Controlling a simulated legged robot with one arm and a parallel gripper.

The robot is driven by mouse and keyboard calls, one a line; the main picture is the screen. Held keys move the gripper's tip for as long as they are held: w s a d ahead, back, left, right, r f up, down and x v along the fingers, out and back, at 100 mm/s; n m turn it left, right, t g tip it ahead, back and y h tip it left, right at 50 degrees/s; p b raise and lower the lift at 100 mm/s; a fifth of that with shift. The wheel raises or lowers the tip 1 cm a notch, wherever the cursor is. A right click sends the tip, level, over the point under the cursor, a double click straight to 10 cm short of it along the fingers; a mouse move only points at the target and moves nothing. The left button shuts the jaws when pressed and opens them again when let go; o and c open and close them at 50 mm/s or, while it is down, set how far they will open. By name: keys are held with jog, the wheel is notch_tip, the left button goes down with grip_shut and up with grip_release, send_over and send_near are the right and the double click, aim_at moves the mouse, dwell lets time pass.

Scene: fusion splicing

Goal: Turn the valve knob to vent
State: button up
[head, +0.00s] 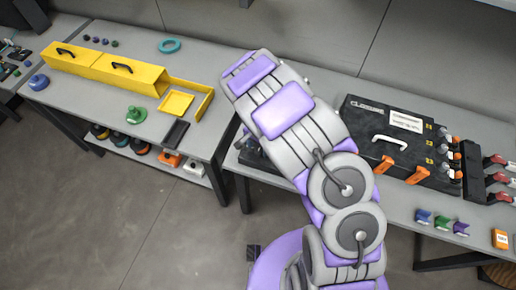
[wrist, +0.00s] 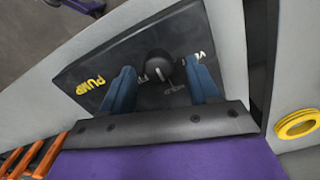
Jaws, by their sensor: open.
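In the wrist view a round black valve knob (wrist: 158,62) stands on a dark panel (wrist: 115,62). The panel bears yellow "PUMP" lettering on the left and white lettering on the right, partly covered by a finger. A short pale mark shows near the knob's lower edge; its exact pointing is hard to tell. My gripper (wrist: 160,70) is open, with its two blue fingers on either side of the knob and gaps between. Contact with the knob is not visible. In the head view my arm hides the gripper and knob.
A black case (head: 390,140) with a pale handle and orange latches lies right of my arm. Yellow boxes (head: 105,68) and a green knob-like object (head: 136,115) are on the left bench. A yellow ring (wrist: 297,123) lies at the right of the wrist view.

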jog(key=shift+d+f, duration=0.1)
jog(key=shift+f, duration=0.5)
jog(key=shift+c, duration=0.2)
jog(key=c, duration=1)
jog(key=shift+n, duration=0.3)
jog(key=n, duration=0.5)
jog(key=shift+n+p, duration=0.3)
jog(key=shift+p, duration=0.1)
jog(key=n, duration=0.5)
jog(key=shift+w+n+p, duration=0.1)
jog(key=shift+n+p, duration=0.2)
jog(key=shift+p, duration=0.05)
